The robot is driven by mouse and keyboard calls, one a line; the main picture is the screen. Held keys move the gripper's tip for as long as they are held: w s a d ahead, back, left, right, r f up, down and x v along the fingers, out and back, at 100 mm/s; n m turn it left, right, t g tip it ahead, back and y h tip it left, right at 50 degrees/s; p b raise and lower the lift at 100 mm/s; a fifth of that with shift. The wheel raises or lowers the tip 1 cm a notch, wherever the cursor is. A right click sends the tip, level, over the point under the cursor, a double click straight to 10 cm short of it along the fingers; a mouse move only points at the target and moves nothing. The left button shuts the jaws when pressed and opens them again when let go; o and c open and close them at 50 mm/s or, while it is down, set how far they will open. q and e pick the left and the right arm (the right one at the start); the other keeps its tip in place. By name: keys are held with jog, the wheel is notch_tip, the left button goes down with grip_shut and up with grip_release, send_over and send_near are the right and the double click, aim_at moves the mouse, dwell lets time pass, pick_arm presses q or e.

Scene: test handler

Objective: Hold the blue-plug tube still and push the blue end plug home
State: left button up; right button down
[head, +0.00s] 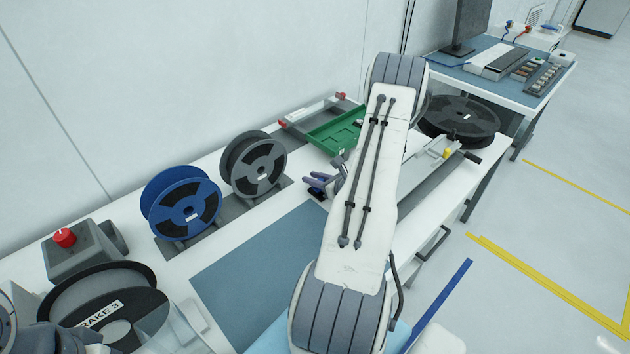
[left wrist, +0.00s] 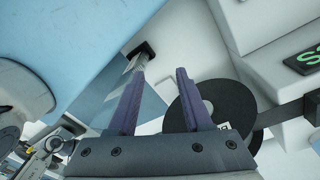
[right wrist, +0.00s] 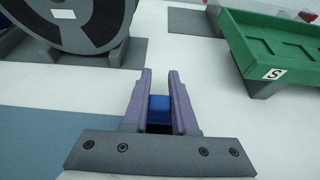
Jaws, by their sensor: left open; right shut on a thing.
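My right gripper (right wrist: 160,75) is shut on a small blue block-like piece (right wrist: 159,104), which looks like the blue end plug. In the head view this gripper (head: 322,183) is low over the white bench, near the grey reel and partly hidden behind my right arm. My left gripper (left wrist: 160,75) is open, with nothing between its fingers in the left wrist view. I cannot make out the blue-plug tube in any view; my right arm covers part of the bench.
A blue reel (head: 182,205) and a grey reel (head: 254,166) stand on the bench (head: 160,262). A green tray (head: 335,136) lies behind my right gripper; it also shows in the right wrist view (right wrist: 275,50). A red-button box (head: 75,250) sits at left. The blue-grey mat (head: 262,262) is clear.

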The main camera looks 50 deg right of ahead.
notch_tip(320, 180, up, 5)
jog(key=p, duration=0.2)
jog(key=shift+f+p, duration=0.2)
jog(key=shift+p, duration=0.1)
jog(key=s+d+r+p, duration=0.4)
jog(key=s+r, duration=0.2)
jog(key=s, duration=0.5)
